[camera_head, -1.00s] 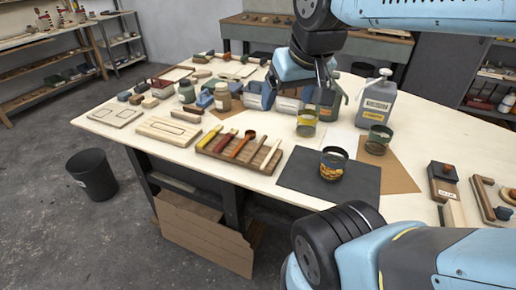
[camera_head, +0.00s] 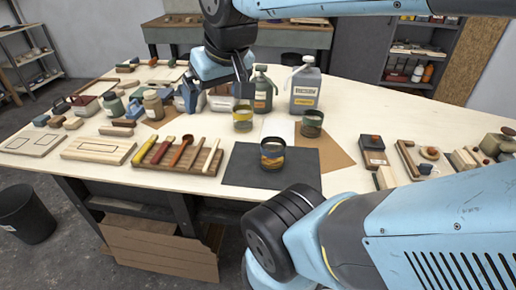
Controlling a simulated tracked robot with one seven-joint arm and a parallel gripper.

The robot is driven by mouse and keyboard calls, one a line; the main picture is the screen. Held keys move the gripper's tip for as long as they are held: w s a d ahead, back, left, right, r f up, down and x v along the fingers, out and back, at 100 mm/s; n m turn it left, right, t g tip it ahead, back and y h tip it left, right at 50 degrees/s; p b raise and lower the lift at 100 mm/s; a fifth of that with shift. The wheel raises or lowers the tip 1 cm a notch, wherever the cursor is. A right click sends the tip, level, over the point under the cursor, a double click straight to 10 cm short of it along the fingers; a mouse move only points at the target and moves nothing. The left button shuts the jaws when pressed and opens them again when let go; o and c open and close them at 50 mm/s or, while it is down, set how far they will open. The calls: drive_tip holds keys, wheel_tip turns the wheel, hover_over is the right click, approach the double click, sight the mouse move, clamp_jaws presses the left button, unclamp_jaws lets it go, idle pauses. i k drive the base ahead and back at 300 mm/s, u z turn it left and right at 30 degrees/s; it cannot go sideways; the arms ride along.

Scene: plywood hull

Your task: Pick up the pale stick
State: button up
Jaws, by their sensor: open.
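The pale stick (camera_head: 211,156) lies at the right end of a brown wooden rack (camera_head: 152,164) on the bench, beside a dark orange-headed piece, a brown stick and a yellow stick. Its lower end points toward the front edge of the bench. My gripper (camera_head: 242,86) hangs above the back part of the bench, up and to the right of the stick and well apart from it. It is open, and I see nothing held. Its fingertips are small and partly lost against the bins behind.
A dark mat (camera_head: 242,177) with a tin (camera_head: 272,154) lies right of the rack. A pale board (camera_head: 98,150) lies left of it. Jars, bins and a grey jug (camera_head: 305,92) stand behind. My large blue arm link covers the lower right.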

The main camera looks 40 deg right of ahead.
sight(209, 160)
drive_tip(key=u, duration=0.8)
drive_tip(key=k, duration=0.7)
drive_tip(key=z, duration=0.5)
